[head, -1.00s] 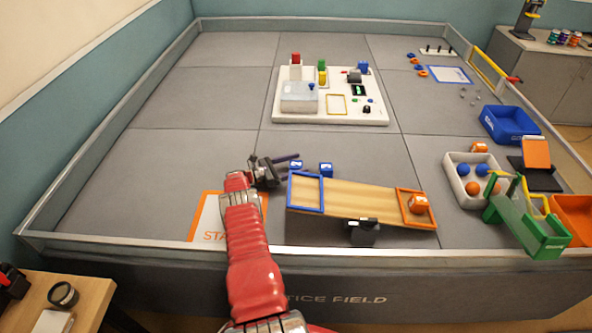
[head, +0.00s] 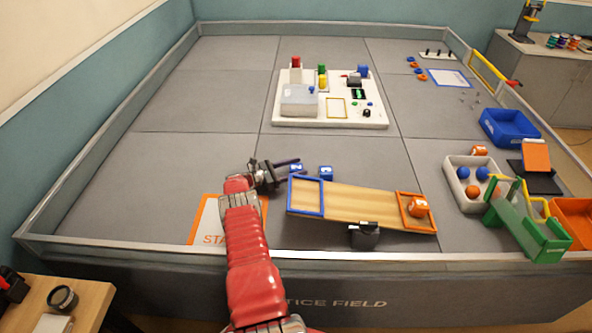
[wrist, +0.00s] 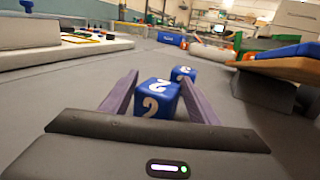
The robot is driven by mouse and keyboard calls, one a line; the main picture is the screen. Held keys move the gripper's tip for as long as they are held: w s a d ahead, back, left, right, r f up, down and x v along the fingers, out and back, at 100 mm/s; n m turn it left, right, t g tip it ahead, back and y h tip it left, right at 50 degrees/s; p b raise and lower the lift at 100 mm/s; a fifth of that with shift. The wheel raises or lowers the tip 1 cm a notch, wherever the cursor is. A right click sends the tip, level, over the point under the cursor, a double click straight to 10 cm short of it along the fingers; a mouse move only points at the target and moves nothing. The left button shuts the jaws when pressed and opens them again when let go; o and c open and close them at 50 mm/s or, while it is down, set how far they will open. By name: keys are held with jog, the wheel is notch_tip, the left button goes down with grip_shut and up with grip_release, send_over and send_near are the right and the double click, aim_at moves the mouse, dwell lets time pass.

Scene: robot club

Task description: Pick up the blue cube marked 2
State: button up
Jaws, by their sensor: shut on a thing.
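A blue cube with a white 2 (wrist: 157,98) sits between the two purple-grey fingers of my gripper (wrist: 158,100) in the wrist view. In the head view this cube (head: 296,168) is partly hidden by the fingers of my gripper (head: 290,168). My gripper is shut on it, low over the grey field floor.
A wooden tilting plank (head: 360,200) with a blue-framed end stands close to the right of the cubes. A white panel board (head: 330,112) lies farther back. The floor to the left is free.

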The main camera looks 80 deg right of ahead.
aim_at(296, 167)
jog(key=shift+r, duration=4.85)
